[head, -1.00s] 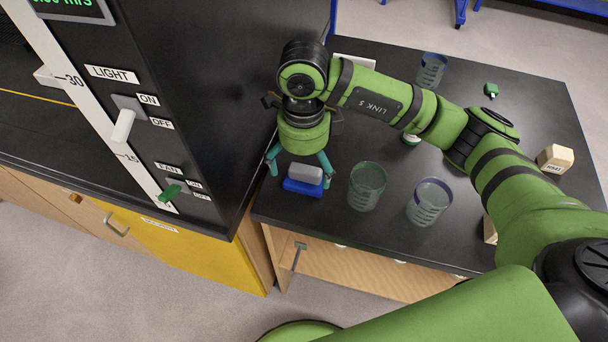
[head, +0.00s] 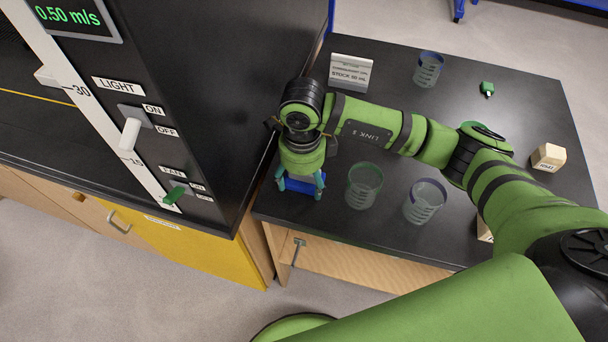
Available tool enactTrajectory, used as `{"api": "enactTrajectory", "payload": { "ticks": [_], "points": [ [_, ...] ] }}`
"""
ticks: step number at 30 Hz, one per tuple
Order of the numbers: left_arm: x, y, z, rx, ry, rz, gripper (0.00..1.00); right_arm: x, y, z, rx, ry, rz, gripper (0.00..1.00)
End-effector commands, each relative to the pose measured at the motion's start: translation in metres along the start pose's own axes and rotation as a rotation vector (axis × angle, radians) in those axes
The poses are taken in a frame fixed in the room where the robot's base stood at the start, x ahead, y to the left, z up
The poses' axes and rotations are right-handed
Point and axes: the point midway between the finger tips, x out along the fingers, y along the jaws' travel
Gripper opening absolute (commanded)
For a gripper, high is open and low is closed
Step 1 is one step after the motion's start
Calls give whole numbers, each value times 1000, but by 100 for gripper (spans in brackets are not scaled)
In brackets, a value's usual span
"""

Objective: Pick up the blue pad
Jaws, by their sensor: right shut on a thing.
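The blue pad (head: 302,188) is at the front left of the black bench top (head: 400,246), close to the side of the dark cabinet. Only its blue lower part shows; its grey upper part is hidden behind my gripper. My right gripper (head: 300,190) points down over the pad with its teal fingers on either side of it, shut on it. I cannot tell whether the pad touches the bench. My left gripper is not in view.
Two clear beakers, one green-rimmed (head: 364,186) and one purple-rimmed (head: 425,202), stand right of the pad. A blue-rimmed beaker (head: 429,69), a white sign (head: 350,72) and a wooden block (head: 548,157) are farther off. The dark cabinet (head: 215,100) rises close on the left.

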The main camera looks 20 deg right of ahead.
Motion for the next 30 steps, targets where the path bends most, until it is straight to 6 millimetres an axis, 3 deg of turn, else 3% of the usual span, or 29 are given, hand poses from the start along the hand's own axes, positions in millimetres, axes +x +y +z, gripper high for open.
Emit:
{"api": "enactTrajectory", "payload": {
  "ticks": [13,27,30],
  "points": [
    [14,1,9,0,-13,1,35,-8,-1,-4,0,-2,-3,42],
    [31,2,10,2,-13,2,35,-111,-1,-3,0,-3,-6,42],
    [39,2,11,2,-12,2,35,-112,-2,-19,3,2,-3,42]
  ]
}}
